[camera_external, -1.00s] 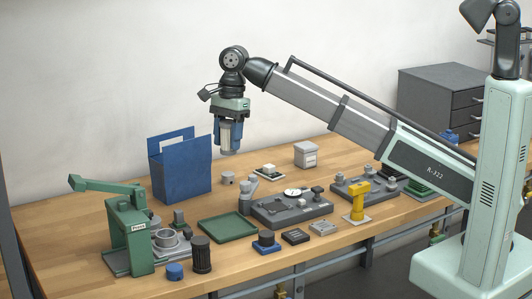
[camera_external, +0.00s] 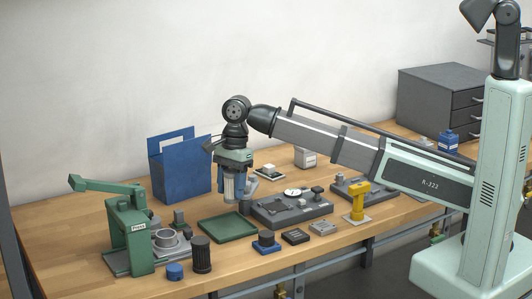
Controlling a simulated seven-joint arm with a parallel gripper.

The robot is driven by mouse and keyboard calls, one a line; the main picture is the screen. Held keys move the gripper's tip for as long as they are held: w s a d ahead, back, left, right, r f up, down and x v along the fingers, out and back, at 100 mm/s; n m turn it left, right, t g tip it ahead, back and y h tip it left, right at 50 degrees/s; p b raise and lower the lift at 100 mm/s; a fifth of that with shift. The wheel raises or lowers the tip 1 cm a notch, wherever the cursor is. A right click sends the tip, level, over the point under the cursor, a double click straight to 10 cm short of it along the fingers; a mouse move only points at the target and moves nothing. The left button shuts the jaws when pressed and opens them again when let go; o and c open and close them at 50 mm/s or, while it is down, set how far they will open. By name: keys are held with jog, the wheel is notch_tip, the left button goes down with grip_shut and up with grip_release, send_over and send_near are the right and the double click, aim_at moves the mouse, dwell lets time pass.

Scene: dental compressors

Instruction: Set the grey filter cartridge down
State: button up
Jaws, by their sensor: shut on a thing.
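My gripper (camera_external: 235,187) is shut on the grey filter cartridge (camera_external: 235,187), a light grey upright cylinder between the blue fingers. The cartridge is low over the table, in front of the blue holder's right side and behind the green tray (camera_external: 228,227). Whether its bottom touches the table or the tray's rear edge cannot be told from this view. The fingers cover part of its sides.
A blue open holder (camera_external: 178,170) stands just left of my gripper. A grey fixture plate (camera_external: 290,210) lies to the right. A green press (camera_external: 128,235), a black ribbed cylinder (camera_external: 202,254) and a blue cap (camera_external: 175,271) stand front left. Bare wood shows at the far left.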

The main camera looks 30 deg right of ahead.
aim_at(235, 171)
jog(key=shift+f, duration=4.15)
jog(key=shift+f, duration=0.1)
jog(key=o, duration=1.1)
jog(key=r, duration=0.4)
jog(key=d+r, duration=0.1)
jog(key=r, duration=0.7)
jog(key=shift+w+d, duration=0.35)
